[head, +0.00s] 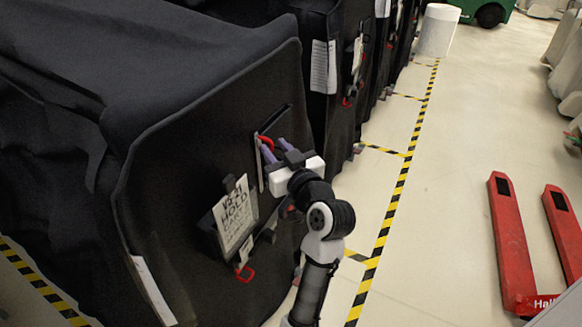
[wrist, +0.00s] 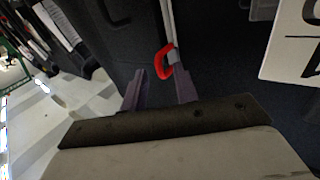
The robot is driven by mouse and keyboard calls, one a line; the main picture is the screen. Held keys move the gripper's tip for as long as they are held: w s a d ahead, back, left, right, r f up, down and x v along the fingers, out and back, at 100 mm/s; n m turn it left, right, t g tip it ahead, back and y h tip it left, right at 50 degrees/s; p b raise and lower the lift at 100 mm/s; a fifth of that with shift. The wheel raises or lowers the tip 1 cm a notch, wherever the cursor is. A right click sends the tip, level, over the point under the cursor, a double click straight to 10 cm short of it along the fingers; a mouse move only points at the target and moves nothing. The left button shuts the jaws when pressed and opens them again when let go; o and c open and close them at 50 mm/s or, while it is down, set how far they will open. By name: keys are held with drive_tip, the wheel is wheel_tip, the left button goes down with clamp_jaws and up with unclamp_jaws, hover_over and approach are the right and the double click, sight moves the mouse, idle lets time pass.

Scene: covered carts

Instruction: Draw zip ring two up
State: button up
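A black fabric cover (head: 160,200) hangs over the nearest cart. A red zip ring (head: 266,143) hangs high on its front face, at a zip line; it also shows in the wrist view (wrist: 164,62). A second red ring (head: 245,273) sits lower, below the paper sign. I cannot read a number on either ring. My gripper (head: 270,150) is at the upper ring. In the wrist view its two purple fingers (wrist: 159,76) stand apart, with the ring between or just beyond their tips, nearer the right finger. I cannot tell whether a finger touches it.
A paper hold sign (head: 234,217) hangs on the cover left of my arm. More covered carts (head: 330,105) stand behind. Yellow-black tape (head: 400,190) marks the floor. Red pallet forks (head: 512,240) lie at the right, with clear floor between.

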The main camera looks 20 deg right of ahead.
drive_tip(key=s+p, duration=0.3)
drive_tip(key=s, duration=0.9)
drive_tip(key=shift+s+d+p, duration=0.35)
drive_tip(key=shift+s+d, duration=0.05)
drive_tip(key=shift+d, duration=0.05)
